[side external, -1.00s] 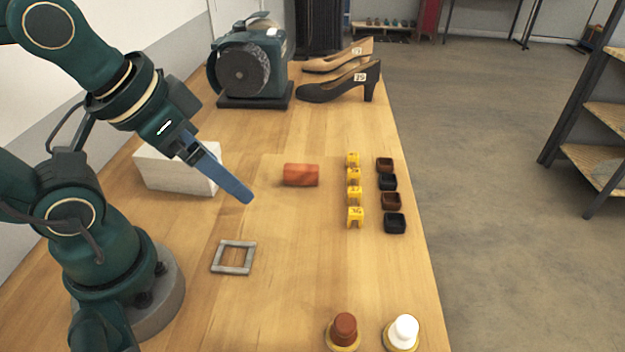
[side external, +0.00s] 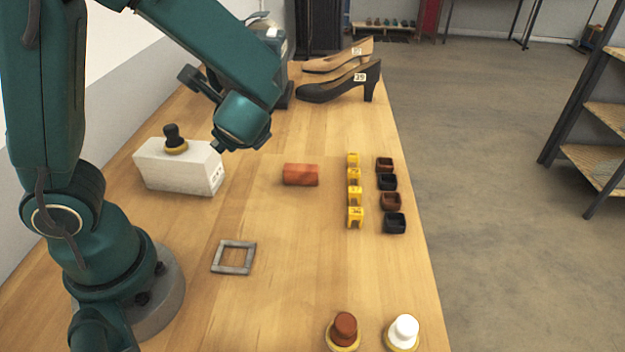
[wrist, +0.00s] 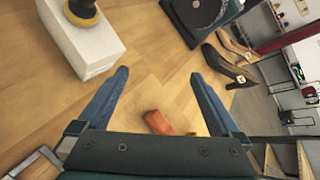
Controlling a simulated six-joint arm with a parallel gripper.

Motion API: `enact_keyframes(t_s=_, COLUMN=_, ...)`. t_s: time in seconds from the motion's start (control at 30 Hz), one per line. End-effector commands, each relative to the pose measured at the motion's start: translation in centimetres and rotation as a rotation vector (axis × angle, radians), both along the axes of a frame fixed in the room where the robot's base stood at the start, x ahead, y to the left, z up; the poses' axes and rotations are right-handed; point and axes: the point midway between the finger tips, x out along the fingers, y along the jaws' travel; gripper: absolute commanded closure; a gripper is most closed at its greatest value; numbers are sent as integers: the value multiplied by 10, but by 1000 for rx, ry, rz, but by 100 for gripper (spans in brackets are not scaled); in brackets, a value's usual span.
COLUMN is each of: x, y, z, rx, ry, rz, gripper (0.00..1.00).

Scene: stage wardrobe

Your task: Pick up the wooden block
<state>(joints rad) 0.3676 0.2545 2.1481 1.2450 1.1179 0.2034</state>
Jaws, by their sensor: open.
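The wooden block (side external: 300,175) is a reddish-brown piece lying on the light wooden bench, left of the row of yellow number tags. In the wrist view the block (wrist: 157,121) shows low between my two fingers, close above the edge of the gripper body and apart from the fingers. My gripper (wrist: 159,73) is open and empty, its blue fingers spread wide.
A white box (side external: 170,172) with a black knob (side external: 174,140) on it stands left of the block. Yellow number tags (side external: 354,194) and small dark trays (side external: 390,201) line the right side. A grey square frame (side external: 234,257) lies in front; shoes (side external: 345,82) stand behind.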

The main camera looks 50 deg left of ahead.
Motion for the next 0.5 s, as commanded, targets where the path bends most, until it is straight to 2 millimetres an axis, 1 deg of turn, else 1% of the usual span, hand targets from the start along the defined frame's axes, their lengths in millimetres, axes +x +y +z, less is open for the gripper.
enact_keyframes(t_s=0.03, x=12, y=-7, z=-9, rx=69, ry=51, rz=-81, gripper=0)
enact_keyframes(t_s=0.1, x=28, y=-17, z=-19, rx=160, ry=107, rz=-186, gripper=0)
enact_keyframes(t_s=0.17, x=40, y=-27, z=-30, rx=231, ry=153, rz=-277, gripper=0)
enact_keyframes(t_s=0.23, x=51, y=-40, z=-45, rx=306, ry=206, rz=-377, gripper=0)
enact_keyframes(t_s=0.3, x=58, y=-53, z=-61, rx=365, ry=252, rz=-464, gripper=0)
enact_keyframes(t_s=0.37, x=60, y=-62, z=-74, rx=403, ry=288, rz=-521, gripper=0)
enact_keyframes(t_s=0.4, x=59, y=-66, z=-82, rx=419, ry=309, rz=-548, gripper=0)
enact_keyframes(t_s=0.5, x=54, y=-73, z=-96, rx=444, ry=353, rz=-585, gripper=0)
